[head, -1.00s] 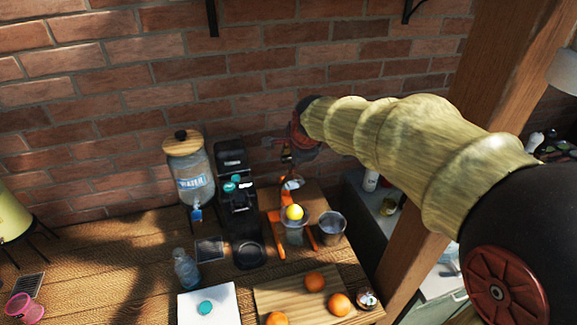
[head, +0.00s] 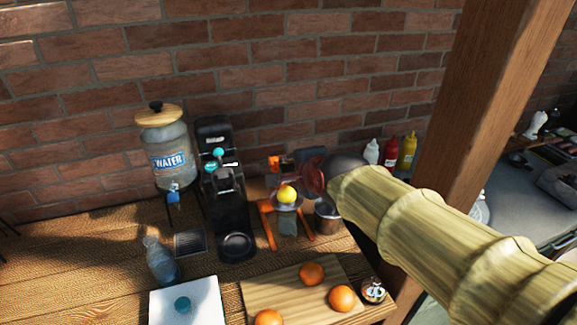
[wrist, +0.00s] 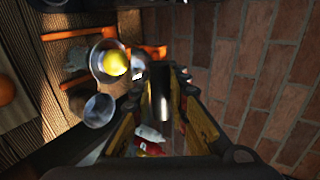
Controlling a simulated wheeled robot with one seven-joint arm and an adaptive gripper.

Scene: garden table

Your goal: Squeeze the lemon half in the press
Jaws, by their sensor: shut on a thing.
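The orange press (head: 266,209) stands at the back of the wooden table, with a metal bowl. The yellow lemon half (head: 286,194) sits in the bowl; the wrist view shows it too (wrist: 115,62), in the round bowl (wrist: 98,71). A clear glass (head: 287,226) is under the bowl. My gripper (wrist: 162,85) is just right of the lemon in the wrist view, shut on a dark bar between its fingers, which looks like the press handle (wrist: 160,98). In the head view my arm partly hides the gripper, and the grip itself is not clear.
A metal cup (head: 327,219) stands close right of the press. A black machine (head: 229,205) and a water dispenser (head: 170,150) stand to the left. A cutting board (head: 258,291) with oranges (head: 312,273) lies in front. The brick wall (head: 290,80) is close behind.

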